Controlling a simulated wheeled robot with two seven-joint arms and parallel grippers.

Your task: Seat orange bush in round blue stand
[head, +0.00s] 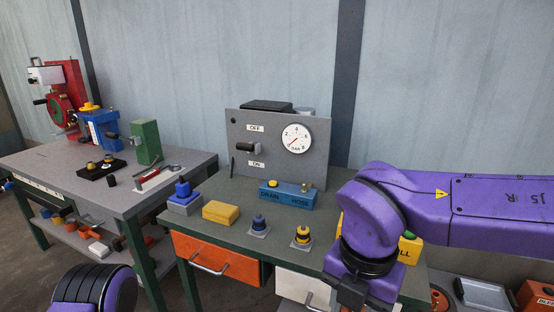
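A round blue piece (259,221) stands upright on a small grey square base near the front of the green-topped bench. To its right, a round yellow-orange piece (302,232) with a dark top stands on a similar grey base. I cannot tell for certain which is the bush and which the stand. My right gripper (352,298) is at the bottom edge, right of both pieces and apart from them. Its fingers are cut off by the frame, so its opening does not show. My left gripper is out of view; only part of my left arm shows at the bottom left.
A blue drain hose block (287,196), a yellow block (221,212) and a blue piece on a base (183,190) share the bench. A grey gauge panel (277,150) stands behind. The left table holds a black tray (101,171) with small round parts.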

